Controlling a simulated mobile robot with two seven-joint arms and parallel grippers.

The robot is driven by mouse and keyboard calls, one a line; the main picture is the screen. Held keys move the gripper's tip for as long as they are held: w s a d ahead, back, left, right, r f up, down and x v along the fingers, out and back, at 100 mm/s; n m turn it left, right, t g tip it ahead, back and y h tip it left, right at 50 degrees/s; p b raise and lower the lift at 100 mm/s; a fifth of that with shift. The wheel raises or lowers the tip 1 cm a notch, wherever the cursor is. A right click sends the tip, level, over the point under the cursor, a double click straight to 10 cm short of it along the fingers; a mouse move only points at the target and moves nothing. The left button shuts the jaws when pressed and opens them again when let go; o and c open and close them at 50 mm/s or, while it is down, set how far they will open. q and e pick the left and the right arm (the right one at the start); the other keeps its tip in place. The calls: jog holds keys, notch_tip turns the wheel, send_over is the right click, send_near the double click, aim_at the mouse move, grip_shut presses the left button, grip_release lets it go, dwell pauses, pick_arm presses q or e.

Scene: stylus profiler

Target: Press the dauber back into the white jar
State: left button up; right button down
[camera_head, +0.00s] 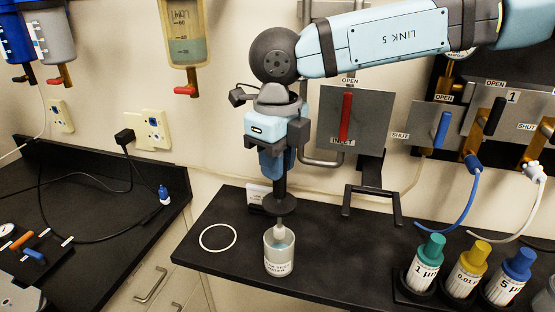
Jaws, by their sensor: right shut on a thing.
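The white jar (279,262) stands upright on the black bench shelf, whitish and clear-walled, with a printed label on its front. The dauber (284,206) has a dark round cap, a dark stem above it and a pale tip below. My right gripper (273,165) is shut on the dauber's stem and holds it nearly upright over the jar. The pale tip is at the jar's mouth; I cannot tell how far inside it is. The cap stands clear above the rim. My left gripper is not in view.
A white ring (218,226) lies left of the jar, and a small white card (258,195) stands behind it. A dark bracket (372,204) rises at the right. Bottles with green (432,247), yellow (474,254) and blue (518,262) caps stand in a rack at front right.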

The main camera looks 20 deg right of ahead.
aim_at(278, 201)
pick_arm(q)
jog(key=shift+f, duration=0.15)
pick_arm(e)
jog(key=shift+f, duration=0.15)
dwell(0.6)
